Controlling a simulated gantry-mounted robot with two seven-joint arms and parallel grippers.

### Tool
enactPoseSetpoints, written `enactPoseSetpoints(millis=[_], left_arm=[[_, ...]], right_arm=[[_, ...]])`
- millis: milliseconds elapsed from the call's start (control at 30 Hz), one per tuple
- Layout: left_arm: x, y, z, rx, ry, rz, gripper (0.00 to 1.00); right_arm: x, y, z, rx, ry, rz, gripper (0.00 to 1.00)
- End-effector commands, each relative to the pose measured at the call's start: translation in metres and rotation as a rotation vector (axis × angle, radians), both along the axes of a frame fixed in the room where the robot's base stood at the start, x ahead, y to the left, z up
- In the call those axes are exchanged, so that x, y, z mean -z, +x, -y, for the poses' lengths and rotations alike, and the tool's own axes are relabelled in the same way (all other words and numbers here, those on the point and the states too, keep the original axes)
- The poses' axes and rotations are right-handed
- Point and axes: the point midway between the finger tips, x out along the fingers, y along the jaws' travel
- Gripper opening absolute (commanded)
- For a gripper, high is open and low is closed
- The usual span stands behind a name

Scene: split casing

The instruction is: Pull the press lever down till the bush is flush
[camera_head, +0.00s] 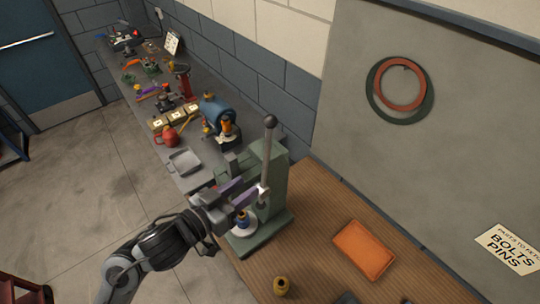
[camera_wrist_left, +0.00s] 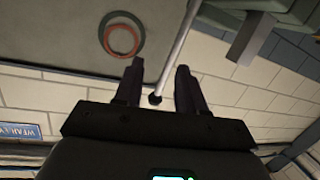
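The green press (camera_head: 278,180) stands on the wooden bench top. Its lever (camera_head: 268,155) is a grey rod standing nearly upright with a black knob on top. A blue and brass-coloured piece, seemingly the bush (camera_head: 243,219), sits on the press's round plate, partly under my gripper. My left gripper (camera_head: 258,192) has its purple fingers beside the lower part of the lever. In the left wrist view its two fingers (camera_wrist_left: 155,75) are apart, with the lever's knob (camera_wrist_left: 155,99) seen in the gap; contact cannot be told.
An orange tray (camera_head: 364,250) lies right of the press, and a small brass part (camera_head: 281,286) stands near the front. A grey bench (camera_head: 185,162) with tools runs back at left. A grey board (camera_head: 425,150) with two rings stands behind.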

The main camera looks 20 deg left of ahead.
Motion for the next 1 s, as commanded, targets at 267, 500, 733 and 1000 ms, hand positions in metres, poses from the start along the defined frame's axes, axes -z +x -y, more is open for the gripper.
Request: enactPoseSetpoints(millis=[267,500,733,1000], left_arm=[[-0.052,0.026,-0.020,-0.019,0.084,0.196,0.40],[-0.062,0.045,-0.015,-0.020,0.082,0.216,0.40],[-0.062,0.079,-0.002,-0.020,0.080,0.215,0.40],[-0.062,0.115,0.009,-0.021,0.083,0.214,0.40]], right_arm=[[0.032,0.001,-0.001,0.002,0.003,0.003,0.43],[0.030,0.003,0.001,0.000,-0.002,0.008,0.43],[0.028,0.002,0.003,-0.006,-0.010,0.010,0.43],[0.024,0.002,0.003,-0.005,-0.010,0.010,0.43]])
